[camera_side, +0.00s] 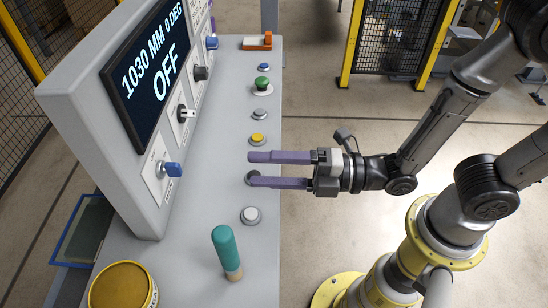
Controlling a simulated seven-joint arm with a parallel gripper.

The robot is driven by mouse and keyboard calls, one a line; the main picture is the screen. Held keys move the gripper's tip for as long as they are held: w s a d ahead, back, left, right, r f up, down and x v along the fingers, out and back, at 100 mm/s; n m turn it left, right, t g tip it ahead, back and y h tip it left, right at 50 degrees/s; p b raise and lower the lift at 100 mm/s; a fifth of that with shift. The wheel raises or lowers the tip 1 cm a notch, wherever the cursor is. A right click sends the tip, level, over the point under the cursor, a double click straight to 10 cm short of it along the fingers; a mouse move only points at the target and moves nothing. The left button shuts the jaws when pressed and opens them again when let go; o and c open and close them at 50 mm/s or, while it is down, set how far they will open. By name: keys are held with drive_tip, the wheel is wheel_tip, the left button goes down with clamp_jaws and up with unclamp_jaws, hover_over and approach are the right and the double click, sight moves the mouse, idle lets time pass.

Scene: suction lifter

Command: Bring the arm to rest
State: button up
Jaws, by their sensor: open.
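My gripper (249,170) is at the middle of the view, reaching in from the right over the edge of the grey control console (205,205). Its two purple fingers are spread apart with nothing between them. The lower fingertip partly covers a dark round button (249,177) on the console top; I cannot tell whether they touch. The display (152,75) on the upright panel reads "1030 MM 0 DEG" and "OFF".
The console top holds a yellow button (258,139), a green button (262,84), a white button (250,215), a teal upright handle (226,250) and a yellow round cap (122,287). Blue knobs (173,169) stick out of the panel. Open floor (310,220) lies right of the console.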

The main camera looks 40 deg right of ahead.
drive_tip(key=w+d+r+m+t+h, duration=0.2)
drive_tip(key=w+d+r, duration=0.15)
drive_tip(key=r, duration=0.25)
drive_tip(key=w+d+r+m+t+h, duration=0.1)
drive_tip(key=w+d+r+t, duration=0.1)
drive_tip(key=w+d+r, duration=0.3)
drive_tip(key=s+d+r+m+g+h, duration=0.1)
drive_tip(key=s+d+r+m+h, duration=0.1)
drive_tip(key=d+r+m+h, duration=0.3)
drive_tip(key=s+d+r+m+h, duration=0.1)
drive_tip(key=s+d+m+h, duration=0.15)
drive_tip(key=d+m, duration=0.4)
drive_tip(key=s+d+f+m+g+h, duration=0.1)
drive_tip(key=s+d+f+m+g, duration=0.1)
drive_tip(key=s+f+m+g, duration=0.3)
drive_tip(key=s+d+f+m+g+h, duration=0.1)
drive_tip(key=s+f+m+g, duration=0.4)
drive_tip(key=s, duration=0.6)
drive_tip(key=shift+d+f+m, duration=0.25)
drive_tip(key=shift+d+m, duration=0.5)
drive_tip(key=shift+m, duration=0.5)
